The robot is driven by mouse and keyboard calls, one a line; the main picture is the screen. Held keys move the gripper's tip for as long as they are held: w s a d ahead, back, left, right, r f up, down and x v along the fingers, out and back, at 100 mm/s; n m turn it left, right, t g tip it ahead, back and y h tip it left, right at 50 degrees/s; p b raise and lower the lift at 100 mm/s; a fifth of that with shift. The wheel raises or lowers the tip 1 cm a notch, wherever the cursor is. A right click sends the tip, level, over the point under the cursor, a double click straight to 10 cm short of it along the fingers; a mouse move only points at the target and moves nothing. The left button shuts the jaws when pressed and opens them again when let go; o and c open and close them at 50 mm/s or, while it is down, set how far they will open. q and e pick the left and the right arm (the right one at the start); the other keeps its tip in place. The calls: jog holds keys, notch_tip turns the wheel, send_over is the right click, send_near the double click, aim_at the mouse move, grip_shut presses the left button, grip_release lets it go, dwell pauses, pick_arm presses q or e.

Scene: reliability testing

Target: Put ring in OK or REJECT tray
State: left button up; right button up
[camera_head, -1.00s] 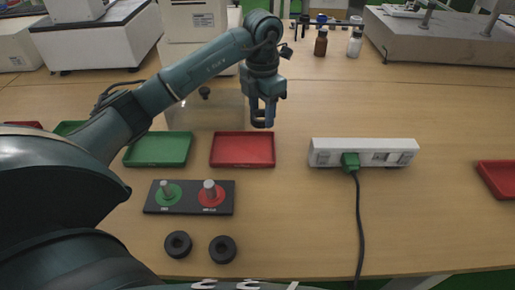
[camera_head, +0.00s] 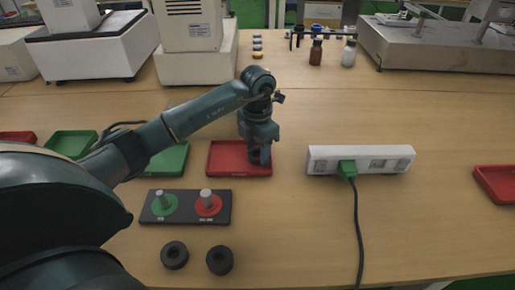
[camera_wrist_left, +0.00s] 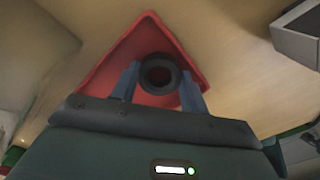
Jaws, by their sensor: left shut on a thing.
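My left gripper (camera_head: 260,157) is at the right part of the red tray (camera_head: 225,160) in the head view. In the left wrist view its two blue fingers are shut on a black ring (camera_wrist_left: 147,75), with the red tray (camera_wrist_left: 108,62) behind it. I cannot tell whether the ring touches the tray floor. The green tray (camera_head: 168,160) stands to the left, partly behind my arm. Two more black rings, one (camera_head: 174,255) left and one (camera_head: 220,260) right, lie on the table near the front. My right gripper is not in view.
A dark gauge block (camera_head: 185,221) with a green and a red post base lies in front of the trays. A white power strip (camera_head: 330,155) with a green plug and cable (camera_head: 358,230) is on the right. Another red tray (camera_head: 495,182) is at the far right.

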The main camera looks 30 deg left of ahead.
pick_arm(q)
jog(key=shift+f, duration=0.2)
jog(key=o, duration=0.7)
jog(key=shift+r, duration=0.1)
jog(key=shift+r, duration=0.25)
notch_tip(320, 180, up, 12)
jog(key=shift+f+p, duration=0.1)
jog(key=shift+p, duration=0.35)
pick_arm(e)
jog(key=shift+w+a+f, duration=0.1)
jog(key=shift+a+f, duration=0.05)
